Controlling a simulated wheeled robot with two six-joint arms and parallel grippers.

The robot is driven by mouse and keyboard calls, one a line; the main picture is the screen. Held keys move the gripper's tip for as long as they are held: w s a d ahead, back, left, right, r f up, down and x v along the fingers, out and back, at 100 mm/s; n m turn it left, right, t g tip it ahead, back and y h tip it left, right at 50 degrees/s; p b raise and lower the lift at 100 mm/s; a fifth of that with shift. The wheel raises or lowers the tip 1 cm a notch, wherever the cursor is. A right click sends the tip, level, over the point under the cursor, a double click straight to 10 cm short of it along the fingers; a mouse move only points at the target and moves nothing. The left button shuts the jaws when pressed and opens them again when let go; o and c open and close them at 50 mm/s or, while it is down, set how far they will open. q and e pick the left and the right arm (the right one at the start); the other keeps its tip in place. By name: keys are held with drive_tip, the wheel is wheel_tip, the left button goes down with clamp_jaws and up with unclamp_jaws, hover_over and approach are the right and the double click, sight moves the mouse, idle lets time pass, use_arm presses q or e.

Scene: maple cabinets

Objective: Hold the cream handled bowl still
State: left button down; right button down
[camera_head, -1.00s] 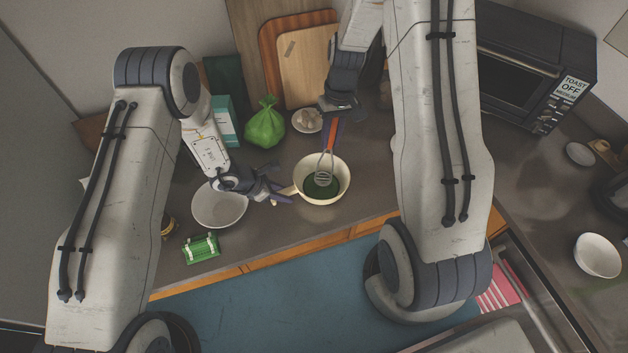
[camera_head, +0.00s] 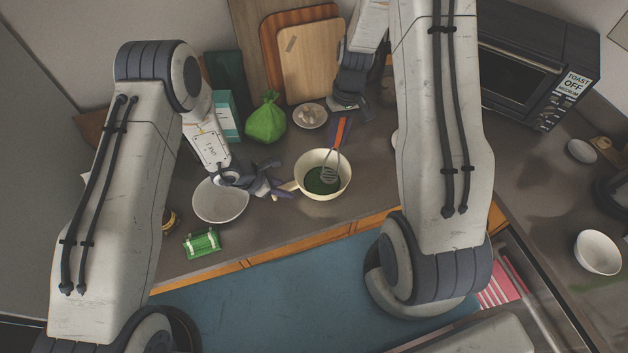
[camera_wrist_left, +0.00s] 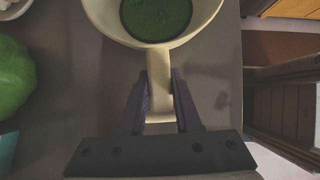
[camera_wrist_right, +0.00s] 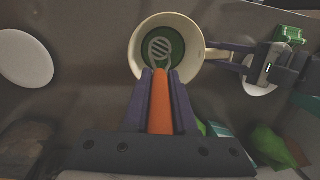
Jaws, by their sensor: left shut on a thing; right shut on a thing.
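The cream handled bowl (camera_head: 341,170) stands on the grey counter with green contents (camera_head: 318,184) in its bottom. My left gripper (camera_head: 282,190) is shut on its handle; the left wrist view shows the handle (camera_wrist_left: 159,85) between the two fingers (camera_wrist_left: 160,112).
A green packet-like item (camera_head: 201,242) lies near the front edge. A green bag (camera_head: 266,122), a small dish (camera_head: 310,115) and cutting boards (camera_head: 306,65) stand behind.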

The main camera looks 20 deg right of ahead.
sight(337, 147)
drive_tip(key=shift+f, duration=2.1)
drive_tip(key=shift+r, duration=0.1)
drive_tip(key=shift+r, duration=2.9)
drive_tip(key=shift+w, duration=0.1)
drive_tip(key=shift+w+a, duration=0.35)
drive_tip(key=shift+w, duration=0.4)
drive_tip(key=shift+w+a, duration=0.35)
drive_tip(key=shift+w, duration=0.4)
drive_tip(key=shift+f, duration=0.2)
